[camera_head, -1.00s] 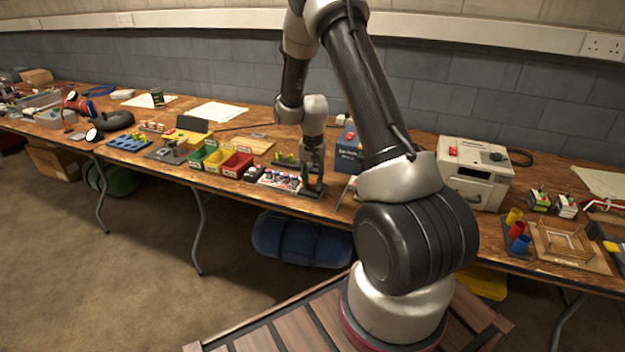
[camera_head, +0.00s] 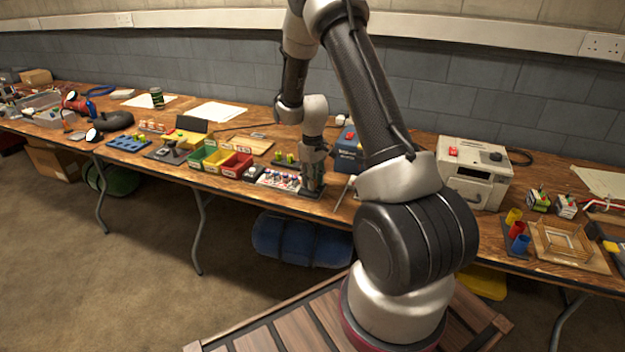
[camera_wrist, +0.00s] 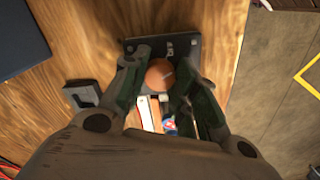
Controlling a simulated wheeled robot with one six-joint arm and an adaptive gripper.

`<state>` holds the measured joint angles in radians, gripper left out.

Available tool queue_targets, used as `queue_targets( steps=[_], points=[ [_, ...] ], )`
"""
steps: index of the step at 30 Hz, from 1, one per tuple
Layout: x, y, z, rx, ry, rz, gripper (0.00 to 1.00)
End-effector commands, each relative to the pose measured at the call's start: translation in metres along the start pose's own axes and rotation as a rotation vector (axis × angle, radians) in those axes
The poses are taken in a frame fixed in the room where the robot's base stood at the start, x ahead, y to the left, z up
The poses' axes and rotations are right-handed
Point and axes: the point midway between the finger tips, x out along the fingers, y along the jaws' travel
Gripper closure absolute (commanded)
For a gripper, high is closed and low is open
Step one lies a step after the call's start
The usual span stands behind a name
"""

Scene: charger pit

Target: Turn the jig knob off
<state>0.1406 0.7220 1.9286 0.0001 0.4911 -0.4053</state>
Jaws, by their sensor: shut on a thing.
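The jig knob (camera_wrist: 160,75) is a round orange-brown knob on a dark plate (camera_wrist: 187,47) with small pale marks that I cannot read. My gripper (camera_wrist: 160,82) has one finger on each side of the knob in the wrist view and is shut on it. In the head view my gripper (camera_head: 312,183) points down at the front edge of the bench, over a dark base (camera_head: 310,193). The knob is hidden there by the fingers. I cannot tell from its plain round top which way the knob is turned.
A tray of small coloured parts (camera_head: 277,180) lies just left of my gripper. A blue box (camera_head: 347,152) stands behind to the right, partly hidden by my arm. A dark grey bracket (camera_wrist: 82,94) lies near the plate.

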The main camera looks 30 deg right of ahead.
Motion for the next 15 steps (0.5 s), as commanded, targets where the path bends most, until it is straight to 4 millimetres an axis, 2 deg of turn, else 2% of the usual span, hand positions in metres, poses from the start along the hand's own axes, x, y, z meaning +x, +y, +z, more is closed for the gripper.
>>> queue_targets(
  steps=[15],
  points=[
    [-0.0005,0.0010,-0.0006,-0.435,0.001,0.001,0.95]
  ],
)
